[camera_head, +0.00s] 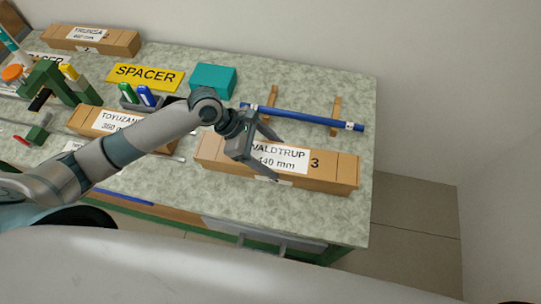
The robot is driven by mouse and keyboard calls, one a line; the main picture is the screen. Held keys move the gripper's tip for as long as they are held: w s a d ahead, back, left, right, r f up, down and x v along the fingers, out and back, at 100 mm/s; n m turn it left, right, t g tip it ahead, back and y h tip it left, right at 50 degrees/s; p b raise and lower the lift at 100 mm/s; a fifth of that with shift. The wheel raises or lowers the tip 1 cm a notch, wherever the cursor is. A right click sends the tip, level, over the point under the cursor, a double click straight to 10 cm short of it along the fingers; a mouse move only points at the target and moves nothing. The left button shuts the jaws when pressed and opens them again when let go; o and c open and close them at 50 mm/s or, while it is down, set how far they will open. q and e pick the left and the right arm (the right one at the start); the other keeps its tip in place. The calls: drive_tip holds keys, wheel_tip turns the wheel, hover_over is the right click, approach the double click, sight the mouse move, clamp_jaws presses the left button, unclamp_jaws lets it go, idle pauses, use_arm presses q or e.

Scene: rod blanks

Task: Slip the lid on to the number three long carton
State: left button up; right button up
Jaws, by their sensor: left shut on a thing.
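The number three long carton (345,182) lies at the right front of the bench, with a white label reading VALDTRUP 440 mm and a black 3. A brown lid (325,163) bearing that label lies over it; I cannot tell whether it is fully seated. My left gripper (274,160) reaches over the middle of the lid, one finger on its far side and one on its near side, shut on it. The gripper hides part of the label. My right gripper is not in view.
A blue rod (305,117) rests on two wooden strips behind the carton. A teal box (213,80), a yellow SPACER sign (145,76), the TOYUZAN carton (90,119) and the TRUNGSA carton (120,42) stand to the left. The bench's right edge is close to the carton.

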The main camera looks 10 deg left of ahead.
use_arm(q)
drive_tip(key=shift+s+a+f, duration=0.15)
drive_tip(key=shift+s+f, duration=0.1)
drive_tip(key=shift+f, duration=0.25)
drive_tip(key=shift+s+a+f, duration=0.1)
drive_tip(key=shift+s+f, duration=0.15)
drive_tip(key=shift+f, duration=0.25)
drive_tip(key=o, duration=1.2)
drive_tip(key=shift+f, duration=0.1)
drive_tip(key=o, duration=0.4)
drive_tip(key=shift+w, duration=0.15)
drive_tip(key=shift+w+d, duration=0.1)
drive_tip(key=shift+w, duration=0.25)
drive_tip(key=shift+s+r, duration=0.15)
drive_tip(key=shift+r, duration=0.3)
drive_tip(key=shift+a+r, duration=0.5)
drive_tip(key=shift+a, duration=0.05)
drive_tip(key=b+v, duration=0.1)
drive_tip(key=v, duration=0.8)
drive_tip(key=shift+w+r+b, duration=0.15)
drive_tip(key=shift+w+b, duration=0.05)
drive_tip(key=shift+b, duration=0.15)
drive_tip(key=shift+a+r, duration=0.25)
drive_tip(key=shift+r, duration=0.2)
drive_tip(key=shift+s, duration=0.1)
